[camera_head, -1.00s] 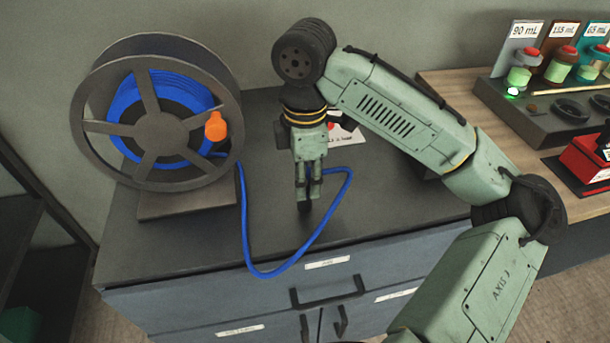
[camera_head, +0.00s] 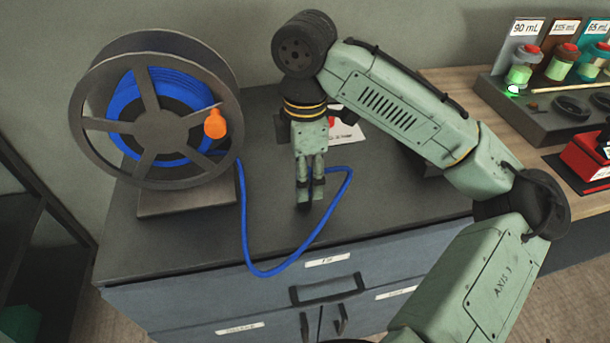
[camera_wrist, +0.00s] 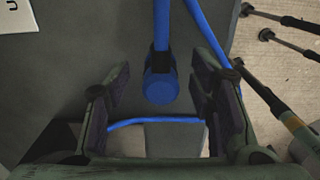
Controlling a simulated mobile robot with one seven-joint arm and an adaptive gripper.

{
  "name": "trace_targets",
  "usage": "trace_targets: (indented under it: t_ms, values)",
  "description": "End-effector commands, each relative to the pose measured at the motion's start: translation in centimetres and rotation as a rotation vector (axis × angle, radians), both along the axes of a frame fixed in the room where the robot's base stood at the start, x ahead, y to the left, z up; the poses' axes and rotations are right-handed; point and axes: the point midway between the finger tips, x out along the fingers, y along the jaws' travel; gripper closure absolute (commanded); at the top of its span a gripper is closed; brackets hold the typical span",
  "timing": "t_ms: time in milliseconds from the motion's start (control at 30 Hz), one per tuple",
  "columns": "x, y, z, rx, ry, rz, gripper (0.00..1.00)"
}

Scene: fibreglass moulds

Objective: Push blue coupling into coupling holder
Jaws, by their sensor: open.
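The blue coupling (camera_wrist: 161,87) is a round blue end with a dark collar, on the end of a blue hose (camera_head: 289,262). In the wrist view it lies between my open fingers, with a visible gap on both sides. My gripper (camera_head: 310,196) points down over the dark cabinet top in the head view, and its fingers hide the coupling there. I cannot make out the coupling holder for certain in either view.
A hose reel (camera_head: 157,125) with an orange knob (camera_head: 215,124) stands at the left on the cabinet top (camera_head: 180,240). A white card (camera_head: 346,134) lies behind my gripper. A wooden bench (camera_head: 450,88) with bottles and a red box (camera_head: 588,158) is at the right.

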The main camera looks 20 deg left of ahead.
Motion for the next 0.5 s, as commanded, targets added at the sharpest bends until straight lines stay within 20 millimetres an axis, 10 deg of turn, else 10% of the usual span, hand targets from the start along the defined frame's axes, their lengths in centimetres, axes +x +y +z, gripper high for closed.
trace_targets:
  t_ms: [500]
  values:
    - [0.0,0.0,9.8,-0.001,-0.003,-0.001,0.5]
